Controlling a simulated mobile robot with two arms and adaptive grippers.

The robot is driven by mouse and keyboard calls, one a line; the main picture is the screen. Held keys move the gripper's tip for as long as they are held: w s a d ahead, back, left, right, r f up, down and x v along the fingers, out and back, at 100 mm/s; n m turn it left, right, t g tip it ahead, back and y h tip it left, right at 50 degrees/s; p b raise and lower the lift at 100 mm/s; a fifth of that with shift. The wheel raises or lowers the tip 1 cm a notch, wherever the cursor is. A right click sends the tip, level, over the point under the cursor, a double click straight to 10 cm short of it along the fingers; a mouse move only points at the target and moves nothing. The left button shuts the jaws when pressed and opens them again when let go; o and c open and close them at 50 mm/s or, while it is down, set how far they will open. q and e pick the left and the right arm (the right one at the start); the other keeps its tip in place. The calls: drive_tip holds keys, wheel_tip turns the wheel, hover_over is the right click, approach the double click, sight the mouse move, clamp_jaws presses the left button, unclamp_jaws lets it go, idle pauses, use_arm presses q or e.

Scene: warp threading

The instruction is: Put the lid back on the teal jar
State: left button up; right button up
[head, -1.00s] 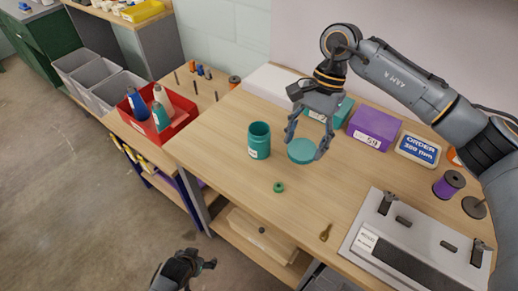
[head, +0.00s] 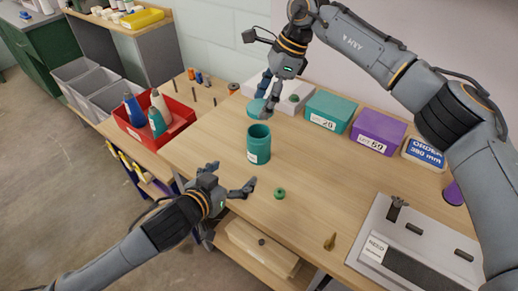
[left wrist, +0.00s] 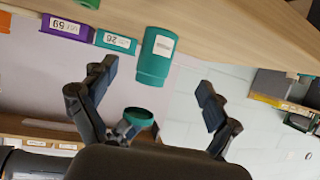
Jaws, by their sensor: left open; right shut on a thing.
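The teal jar (head: 259,148) stands upright and open on the wooden table, its label facing front. My right gripper (head: 268,97) is shut on the teal lid (head: 257,108), above and just behind the jar's mouth in the head view, apart from the jar. My left gripper (head: 231,177) is open and empty, low and to the left of the jar near the table's front edge. In the left wrist view, which is upside down, the jar (left wrist: 155,57) shows between the open fingers, with the lid (left wrist: 138,114) in the right gripper beyond.
A small green ring (head: 279,193) lies in front of the jar. Teal (head: 330,111) and purple (head: 378,131) boxes stand at the back right. A red bin (head: 153,135) of bottles is at the left. A grey board (head: 415,245) lies front right.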

sight(253, 143)
drive_tip(key=shift+w+a, duration=0.1)
drive_tip(key=shift+a, duration=0.05)
use_arm(q)
drive_tip(key=w+r+m+h, duration=0.1)
drive_tip(key=w+r+h, duration=0.1)
drive_tip(key=w+r, duration=0.1)
drive_tip(key=shift+a+r+m+h, duration=0.2)
drive_tip(key=shift+m+h, duration=0.1)
drive_tip(key=shift+m, duration=0.1)
drive_tip(key=shift+w, duration=0.1)
drive_tip(key=x, duration=1.2)
drive_tip(key=shift+c, duration=0.4)
drive_tip(key=c, duration=1.7)
use_arm(e)
drive_tip(key=shift+f, duration=2.4)
use_arm(q)
drive_tip(key=shift+f, duration=0.1)
